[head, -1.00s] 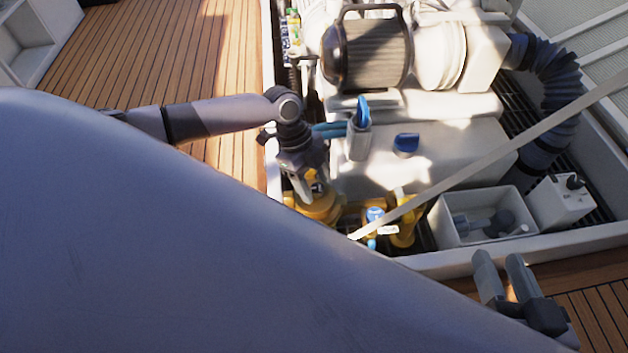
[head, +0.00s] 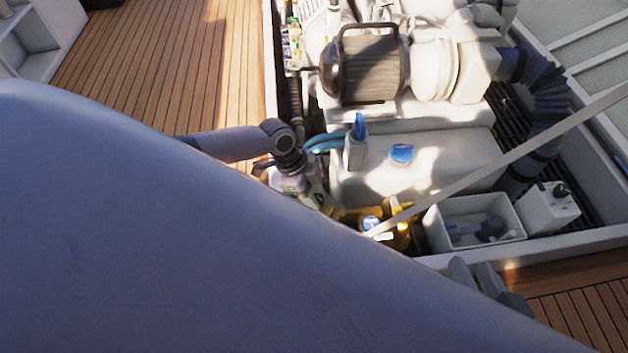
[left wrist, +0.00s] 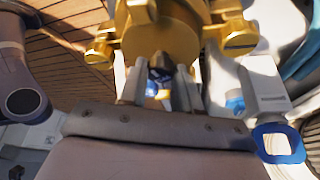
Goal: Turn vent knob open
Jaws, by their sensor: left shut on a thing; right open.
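My left gripper (left wrist: 162,76) is shut on a small dark knob (left wrist: 161,66) at the yellow housing (left wrist: 165,32) in the left wrist view. The fingers hide much of the knob, and a bit of blue shows between them. I cannot tell how far it is turned. In the head view my left gripper (head: 318,200) is partly hidden behind my own large grey arm link, which also hides most of that housing. My right gripper (head: 478,275) is open and empty at the lower right, its near part hidden.
A white tank with a blue cap (head: 402,153) lies behind the yellow parts. A white bin (head: 440,238) with loose items and a white box (head: 548,208) stand to the right. A pale strut (head: 510,158) crosses the hatch diagonally. Wooden deck surrounds it.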

